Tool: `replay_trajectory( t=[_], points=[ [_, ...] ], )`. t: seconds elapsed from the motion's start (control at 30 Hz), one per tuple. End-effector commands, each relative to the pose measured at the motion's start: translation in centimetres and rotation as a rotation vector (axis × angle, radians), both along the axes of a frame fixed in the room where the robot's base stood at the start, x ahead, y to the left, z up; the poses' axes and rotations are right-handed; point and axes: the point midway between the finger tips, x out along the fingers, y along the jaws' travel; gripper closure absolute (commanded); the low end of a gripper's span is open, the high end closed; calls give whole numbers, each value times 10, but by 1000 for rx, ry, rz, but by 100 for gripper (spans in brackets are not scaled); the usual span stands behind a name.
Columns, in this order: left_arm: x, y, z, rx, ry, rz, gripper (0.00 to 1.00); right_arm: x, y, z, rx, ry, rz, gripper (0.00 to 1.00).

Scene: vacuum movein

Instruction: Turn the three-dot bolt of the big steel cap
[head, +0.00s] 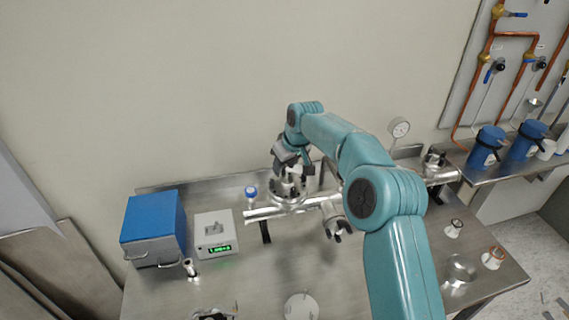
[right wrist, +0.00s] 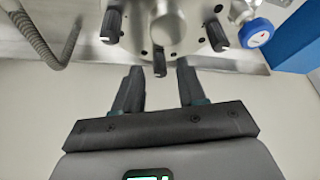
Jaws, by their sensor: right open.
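The big steel cap (head: 289,188) sits on the steel pipework at the back of the bench. In the right wrist view the cap (right wrist: 178,38) fills the top middle, with several dark bolt knobs around its rim. My right gripper (head: 287,164) is above the cap in the head view. In the right wrist view my right gripper (right wrist: 160,68) is open, its fingertips apart on either side of one dark bolt (right wrist: 159,62). I cannot tell whether the fingers touch it. No dots are readable on the bolts, so I cannot tell which one has three. My left gripper is not in view.
A blue-topped valve (head: 251,193) stands left of the cap and also shows in the right wrist view (right wrist: 257,32). A blue box (head: 153,229) and a white meter (head: 215,235) stand at left. A fitting with dark knobs (head: 338,228) is right of the cap. A gauge (head: 399,128) stands behind.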

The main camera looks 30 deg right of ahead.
Motion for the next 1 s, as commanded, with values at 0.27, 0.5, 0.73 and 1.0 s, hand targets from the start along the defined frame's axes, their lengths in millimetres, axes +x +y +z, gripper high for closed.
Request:
replay_trajectory(
  t=[0.27,0.5,0.73,1.0],
  points=[
    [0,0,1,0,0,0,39,2,0,-5,0,1,0,59],
    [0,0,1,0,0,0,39,2,0,-5,0,1,0,100],
    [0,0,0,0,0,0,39,2,1,-4,0,0,-9,100],
    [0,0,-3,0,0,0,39,2,1,-5,-2,1,-111,100]
  ],
)
